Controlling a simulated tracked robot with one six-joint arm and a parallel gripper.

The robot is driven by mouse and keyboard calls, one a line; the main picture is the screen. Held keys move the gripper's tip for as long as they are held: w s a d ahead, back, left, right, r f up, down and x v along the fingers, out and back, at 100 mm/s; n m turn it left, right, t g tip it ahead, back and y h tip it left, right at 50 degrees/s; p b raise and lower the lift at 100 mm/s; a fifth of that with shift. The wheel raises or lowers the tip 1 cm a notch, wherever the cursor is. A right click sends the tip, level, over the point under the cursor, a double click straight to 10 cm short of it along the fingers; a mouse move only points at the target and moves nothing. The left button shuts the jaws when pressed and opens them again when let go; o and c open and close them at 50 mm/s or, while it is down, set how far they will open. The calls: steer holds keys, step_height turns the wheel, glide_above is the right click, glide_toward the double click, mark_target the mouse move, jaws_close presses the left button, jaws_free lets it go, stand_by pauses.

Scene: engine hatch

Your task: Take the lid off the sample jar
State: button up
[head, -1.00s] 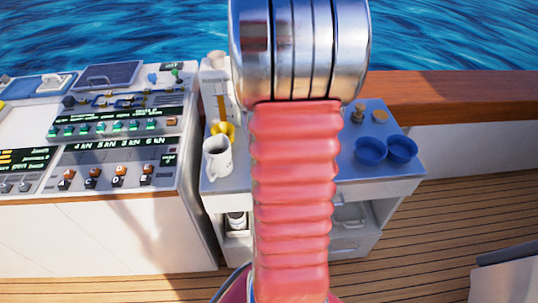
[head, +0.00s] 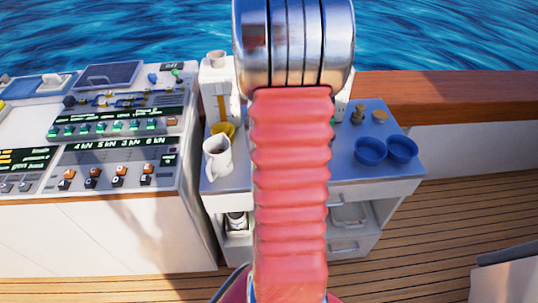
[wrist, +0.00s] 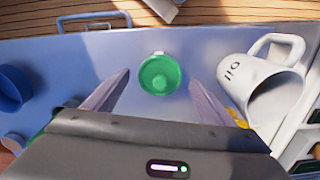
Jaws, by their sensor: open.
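The sample jar shows in the wrist view as a round green lid (wrist: 160,76) seen from above, with a small pale piece behind it. It stands on the blue-grey worktop (wrist: 85,45). My gripper (wrist: 160,84) is open, with one grey finger to the left of the lid and one to the right. There is a visible gap on both sides in the picture. I cannot tell the height of the fingers against the lid. In the head view my arm hides the jar and the gripper.
A white mug (wrist: 262,95) is close to the right finger, and looks tilted; it also shows in the head view (head: 217,160). Blue bowls (head: 370,151) stand on the right of the worktop. A control console (head: 115,140) stands at the left.

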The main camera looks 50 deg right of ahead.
stand_by(0.5)
steer(key=c, duration=1.1)
